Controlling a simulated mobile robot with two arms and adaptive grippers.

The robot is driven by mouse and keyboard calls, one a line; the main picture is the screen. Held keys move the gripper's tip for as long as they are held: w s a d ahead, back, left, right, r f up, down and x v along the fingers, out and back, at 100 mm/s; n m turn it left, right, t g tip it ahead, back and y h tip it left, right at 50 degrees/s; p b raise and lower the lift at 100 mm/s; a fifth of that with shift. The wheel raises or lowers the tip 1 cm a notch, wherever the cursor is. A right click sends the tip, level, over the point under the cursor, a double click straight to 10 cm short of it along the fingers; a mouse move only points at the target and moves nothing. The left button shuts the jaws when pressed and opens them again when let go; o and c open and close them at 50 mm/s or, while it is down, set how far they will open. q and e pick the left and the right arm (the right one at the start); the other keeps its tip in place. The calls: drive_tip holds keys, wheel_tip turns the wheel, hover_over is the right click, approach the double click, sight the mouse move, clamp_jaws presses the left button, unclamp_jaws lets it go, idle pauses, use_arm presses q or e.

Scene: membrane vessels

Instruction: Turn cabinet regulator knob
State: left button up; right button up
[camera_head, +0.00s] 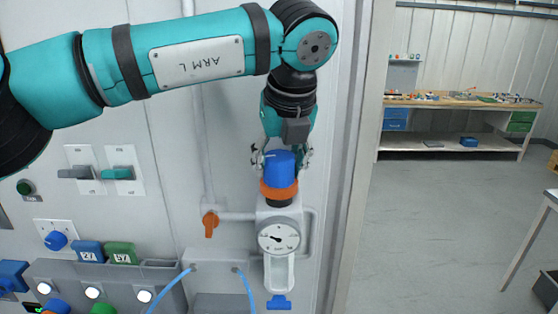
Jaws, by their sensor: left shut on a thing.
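The regulator knob (281,168) is a blue cap above an orange ring (278,190), on top of a pale regulator body on the cabinet (155,210) front. A round white dial gauge (278,237) with a dark needle sits on the body just below. My left gripper (281,160) comes down from above, its fingers on either side of the blue knob, shut on it. The gripper's fingertips are partly hidden by the knob. My right gripper is not in view.
An orange valve handle (210,224) on a pipe is left of the regulator. Two lever switches (117,173) and a blue rotary knob (56,240) are further left. Blue hoses (170,289) run below. Open floor and a workbench (460,101) lie beyond the cabinet's right edge.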

use_arm(q)
drive_tip(key=shift+f+b, duration=0.1)
drive_tip(key=shift+b, duration=0.2)
drive_tip(key=shift+f+m+b, duration=0.1)
drive_tip(key=shift+m+b, duration=0.5)
drive_tip(key=shift+m+h+b, duration=0.5)
drive_tip(key=shift+m+b, duration=0.2)
drive_tip(key=shift+b, duration=0.1)
drive_tip(key=shift+m+h+b, duration=0.4)
drive_tip(key=shift+m+b, duration=0.2)
drive_tip(key=shift+m, duration=0.3)
drive_tip(key=shift+m+h+b, duration=0.3)
drive_tip(key=shift+m+b, duration=0.05)
drive_tip(key=shift+m, duration=0.55)
drive_tip(key=shift+r+m+h, duration=0.2)
drive_tip(key=shift+m+h, duration=0.2)
drive_tip(key=shift+m, duration=0.5)
drive_tip(key=shift+m+g+h, duration=0.4)
drive_tip(key=shift+m+h, duration=0.2)
drive_tip(key=shift+m, duration=1.3)
